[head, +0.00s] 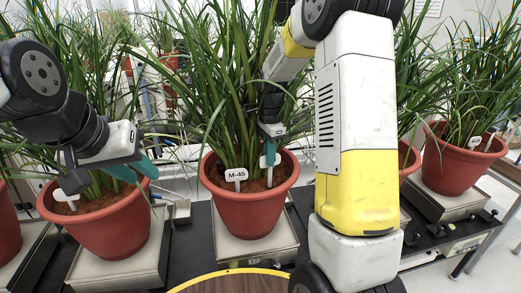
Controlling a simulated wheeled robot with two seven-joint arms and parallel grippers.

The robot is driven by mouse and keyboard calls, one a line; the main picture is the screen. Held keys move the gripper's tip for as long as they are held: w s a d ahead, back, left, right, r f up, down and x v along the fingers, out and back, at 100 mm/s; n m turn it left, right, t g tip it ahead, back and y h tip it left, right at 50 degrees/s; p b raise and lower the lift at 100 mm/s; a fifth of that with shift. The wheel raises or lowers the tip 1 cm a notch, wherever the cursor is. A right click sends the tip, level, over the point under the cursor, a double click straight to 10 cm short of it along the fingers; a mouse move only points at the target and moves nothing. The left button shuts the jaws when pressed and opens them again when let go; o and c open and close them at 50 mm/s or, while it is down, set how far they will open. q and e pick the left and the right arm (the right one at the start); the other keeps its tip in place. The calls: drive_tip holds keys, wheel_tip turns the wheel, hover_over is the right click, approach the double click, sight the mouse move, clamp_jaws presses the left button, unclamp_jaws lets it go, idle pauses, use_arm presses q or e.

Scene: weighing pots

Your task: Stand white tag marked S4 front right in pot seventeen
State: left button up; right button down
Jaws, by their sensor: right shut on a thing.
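The middle terracotta pot (248,213) holds a tall grassy plant and stands on a pale scale. A white tag reading M-45 (236,174) stands at its front left. My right gripper (270,140) reaches into this pot from above and is shut on a white tag (269,175) at the right part of the soil. The tag is upright and its lower end is at the soil; its writing cannot be read. My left gripper (108,178) is open and empty over the left pot (108,230), its fingers spread.
More potted plants stand on scales, including a right pot (455,165) with white tags. Leaves hang around both grippers. My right arm hides the space between the middle and right pots. A round yellow-edged surface (232,271) lies at the front.

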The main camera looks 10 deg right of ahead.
drive_tip(key=shift+f, duration=2)
drive_tip(key=c, duration=1.5)
unclamp_jaws()
wheel_tip(320, 180, up, 8)
drive_tip(key=shift+f, duration=0.1)
